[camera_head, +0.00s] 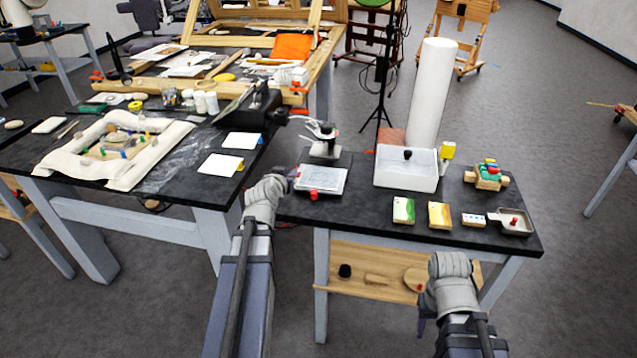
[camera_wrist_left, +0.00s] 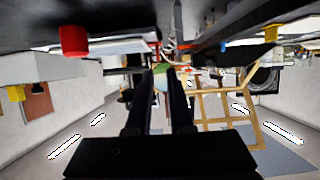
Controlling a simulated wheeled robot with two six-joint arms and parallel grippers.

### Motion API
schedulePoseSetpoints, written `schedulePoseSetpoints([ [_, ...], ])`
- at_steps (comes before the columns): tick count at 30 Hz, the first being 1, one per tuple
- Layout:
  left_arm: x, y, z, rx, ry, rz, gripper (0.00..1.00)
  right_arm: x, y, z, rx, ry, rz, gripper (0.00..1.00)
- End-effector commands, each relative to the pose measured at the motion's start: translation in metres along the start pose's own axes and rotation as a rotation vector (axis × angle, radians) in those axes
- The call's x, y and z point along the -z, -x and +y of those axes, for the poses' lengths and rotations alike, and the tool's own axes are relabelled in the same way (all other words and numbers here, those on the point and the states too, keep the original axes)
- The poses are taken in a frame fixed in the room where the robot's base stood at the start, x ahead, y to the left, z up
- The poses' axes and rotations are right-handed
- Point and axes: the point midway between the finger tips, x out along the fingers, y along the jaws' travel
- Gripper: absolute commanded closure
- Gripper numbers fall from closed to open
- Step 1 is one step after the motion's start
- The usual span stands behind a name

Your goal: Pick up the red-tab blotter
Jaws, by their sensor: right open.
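A pale sheet, which I take to be the red-tab blotter (camera_head: 326,178), lies on a dark-edged block near the worktable's left edge. A small red tab shows at its left end. In the upside-down left wrist view, the pale blotter edge (camera_wrist_left: 112,47) also shows, with red at its right end. My left gripper (camera_head: 289,174) is just left of this tab, apart from it as far as I can tell. Its two dark fingers (camera_wrist_left: 161,76) stand apart with nothing held between them. My right gripper (camera_head: 428,300) is low in front of the table, its fingers mostly hidden.
A red knob (camera_head: 314,195) stands at the block's front. A white tray (camera_head: 405,178) and a tall white roll (camera_head: 431,95) are behind and right. Cards with blue (camera_head: 242,141) and yellow (camera_head: 221,165) tabs lie on the left table. Small boxes (camera_head: 404,211) line the front right.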

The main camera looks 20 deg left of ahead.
Motion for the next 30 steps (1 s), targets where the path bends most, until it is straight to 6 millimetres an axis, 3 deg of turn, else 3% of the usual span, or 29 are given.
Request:
schedulePoseSetpoints([
  [9, -0.001, -0.025, 0.001, -0.002, 0.0, -0.001, 0.8, 0.001, -0.01, -0.001, 0.0, 0.0, 0.0, 0.5],
  [17, -0.001, -0.033, 0.001, -0.002, 0.0, -0.002, 0.8, 0.001, -0.013, -0.001, 0.0, 0.0, 0.0, 0.5],
  [25, -0.004, -0.071, 0.002, -0.003, 0.0, -0.002, 0.8, 0.002, -0.03, -0.003, 0.0, 0.0, 0.0, 0.5],
  [30, -0.003, -0.08, 0.003, -0.002, -0.001, -0.002, 0.8, 0.002, -0.032, -0.003, 0.0, 0.0, 0.0, 0.5],
])
